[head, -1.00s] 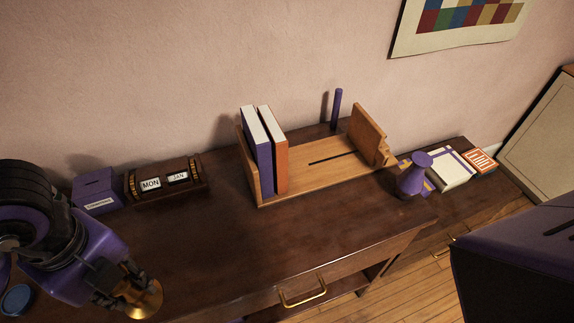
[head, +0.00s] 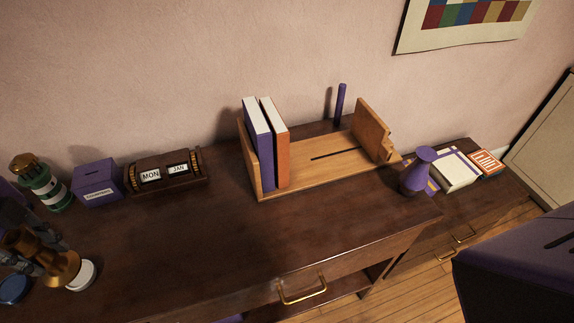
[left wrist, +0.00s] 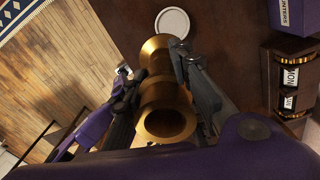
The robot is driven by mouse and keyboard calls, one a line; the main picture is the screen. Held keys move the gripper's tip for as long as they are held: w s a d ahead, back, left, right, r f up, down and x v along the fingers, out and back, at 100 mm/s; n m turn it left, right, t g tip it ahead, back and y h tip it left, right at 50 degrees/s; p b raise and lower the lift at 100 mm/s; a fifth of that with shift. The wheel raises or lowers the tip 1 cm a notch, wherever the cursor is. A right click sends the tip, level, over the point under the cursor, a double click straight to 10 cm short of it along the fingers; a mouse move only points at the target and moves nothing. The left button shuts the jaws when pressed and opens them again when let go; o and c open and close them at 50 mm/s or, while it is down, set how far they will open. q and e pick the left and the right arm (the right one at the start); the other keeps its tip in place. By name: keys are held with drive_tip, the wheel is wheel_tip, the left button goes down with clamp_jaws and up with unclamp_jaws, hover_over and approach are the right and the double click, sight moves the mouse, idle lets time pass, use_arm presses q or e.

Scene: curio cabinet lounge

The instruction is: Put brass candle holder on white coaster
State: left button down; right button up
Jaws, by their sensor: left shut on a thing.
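The brass candle holder (head: 60,268) is in my left gripper (head: 30,257) at the lower left of the head view. It looks tilted, its wide end toward the white coaster. In the left wrist view the holder (left wrist: 165,122) sits between the two fingers of the left gripper (left wrist: 168,100), which are shut on it. The white coaster (head: 84,276) lies on the dark cabinet top, partly covered by the holder in the head view. The coaster (left wrist: 172,20) shows bare just beyond the holder in the wrist view. I cannot tell the gap between them. My right gripper is out of view.
A blue disc (head: 14,289) lies left of the coaster. Behind stand a green bottle (head: 45,187), a purple box (head: 97,185) and a calendar block (head: 165,174). A wooden book rack (head: 330,160) stands further right. The cabinet top (head: 190,245) between is clear.

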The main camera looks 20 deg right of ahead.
sight(55, 261)
use_arm(q)
drive_tip(key=w+f, duration=0.1)
drive_tip(key=w+a+f, duration=0.1)
drive_tip(key=f, duration=0.1)
drive_tip(key=w+a+f, duration=0.1)
drive_tip(key=shift+f, duration=0.3)
drive_tip(key=shift+w+a+f, duration=0.1)
drive_tip(key=shift+w+f, duration=0.1)
drive_tip(key=shift+f, duration=1.65)
drive_tip(key=shift+f, duration=0.2)
drive_tip(key=c, duration=1.4)
unclamp_jaws()
drive_tip(key=shift+c, duration=0.2)
